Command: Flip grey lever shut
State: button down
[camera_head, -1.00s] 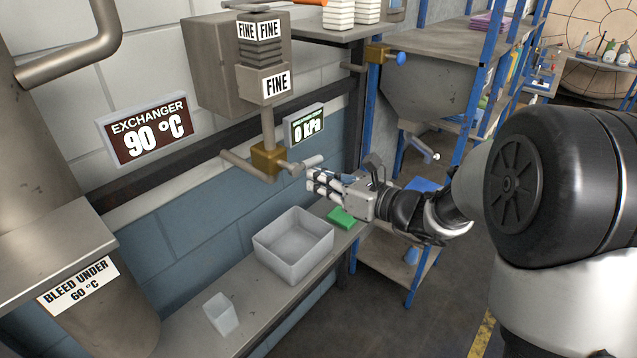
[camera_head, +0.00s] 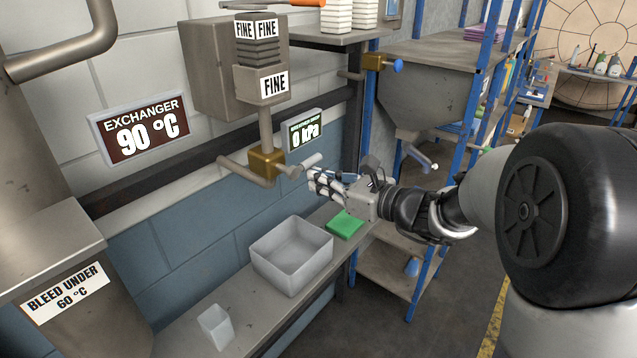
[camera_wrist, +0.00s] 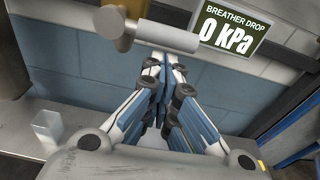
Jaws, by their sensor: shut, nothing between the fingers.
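A grey lever with a rounded bar handle (camera_head: 308,162) sticks out to the right of a brass valve block (camera_head: 267,161) on a vertical pipe. In the wrist view the grey lever (camera_wrist: 166,38) lies crosswise, just beyond my fingertips, with part of the brass fitting (camera_wrist: 124,42) at its left. My gripper (camera_head: 313,178) is shut and empty, just below and to the right of the handle. It also shows in the wrist view (camera_wrist: 160,62), fingers together and pointing at the bar. I cannot tell whether the fingertips touch the lever.
A grey bin (camera_head: 291,258), a small cup (camera_head: 215,326) and a green pad (camera_head: 344,224) stand on the bench below. A 0 kPa display (camera_head: 305,131) hangs behind the lever. A hopper (camera_head: 425,88) and blue-framed shelves (camera_head: 470,110) stand at the right.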

jog(key=s+d+f, duration=0.2)
jog(key=s+d, duration=0.4)
jog(key=d, duration=0.1)
jog(key=s+a+f+n+g+h+b, duration=0.1)
jog(key=s+a+f+n+g+h, duration=0.2)
jog(key=s+n, duration=0.45)
jog(key=s+a+f+n+g+h+b, duration=0.1)
jog(key=s+a+n+g, duration=0.3)
jog(key=s, duration=0.6)
jog(key=s+d+f+n+t+h+b, duration=0.1)
jog(key=s+d+f+n+h, duration=0.3)
jog(key=s+d+n+h, duration=0.5)
jog(key=s+d+n, duration=0.2)
jog(key=d+n, duration=0.2)
jog(key=shift+d+n+t+b, duration=0.25)
jog(key=shift+n+t+b, duration=0.1)
jog(key=shift+t, duration=0.05)
jog(key=shift+a, duration=0.1)
